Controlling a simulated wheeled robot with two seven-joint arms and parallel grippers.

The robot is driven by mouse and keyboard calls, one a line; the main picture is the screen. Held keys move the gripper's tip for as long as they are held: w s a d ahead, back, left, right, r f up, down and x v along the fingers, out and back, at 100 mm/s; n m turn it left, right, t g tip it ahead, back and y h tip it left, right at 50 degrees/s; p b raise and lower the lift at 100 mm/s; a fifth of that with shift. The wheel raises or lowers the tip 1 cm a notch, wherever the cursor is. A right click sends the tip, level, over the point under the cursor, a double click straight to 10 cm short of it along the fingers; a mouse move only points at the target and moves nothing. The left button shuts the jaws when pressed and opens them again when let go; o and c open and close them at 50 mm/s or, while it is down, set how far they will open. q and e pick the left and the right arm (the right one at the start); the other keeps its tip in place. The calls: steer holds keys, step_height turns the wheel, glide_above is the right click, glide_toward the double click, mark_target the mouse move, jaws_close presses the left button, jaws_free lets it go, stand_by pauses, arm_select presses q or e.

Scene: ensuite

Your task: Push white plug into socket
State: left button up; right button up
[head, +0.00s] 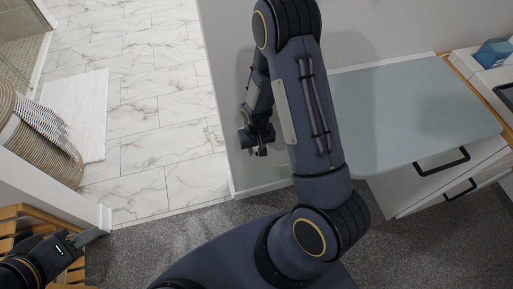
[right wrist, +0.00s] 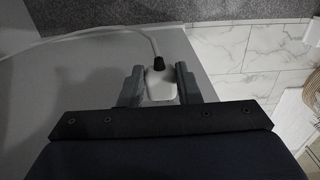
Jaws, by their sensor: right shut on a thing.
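My right gripper (head: 257,143) is beside the side of a pale grey wall in the head view, low over the floor edge. In the right wrist view its two fingers (right wrist: 160,88) are shut on a white plug (right wrist: 161,84). A black collar and a white cable (right wrist: 110,30) come out of the plug, and the cable runs off to the left. The plug's front end and any pins are hidden. No socket shows in either view. My left gripper (head: 88,237) is at the lower left, away from the plug; its finger gap is unclear.
A grey-topped cabinet (head: 400,112) with black-handled drawers stands on the right. The wall end (head: 228,110) is beside the right gripper. A wooden slatted piece (head: 25,222) is near my left arm. A wicker basket (head: 40,145) and white mat (head: 85,110) lie on the marble-tiled floor.

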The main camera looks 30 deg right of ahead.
steer(key=shift+w+d+b, duration=0.2)
steer(key=shift+w+d, duration=0.05)
steer(key=shift+w, duration=0.7)
steer(key=shift+w+d+b, duration=0.15)
steer(key=shift+w+d, duration=0.1)
steer(key=shift+w, duration=0.7)
steer(key=shift+w, duration=0.2)
steer(key=o, duration=1.1)
steer(key=shift+r, duration=0.1)
step_height(320, 180, up, 8)
steer(key=shift+f, duration=0.2)
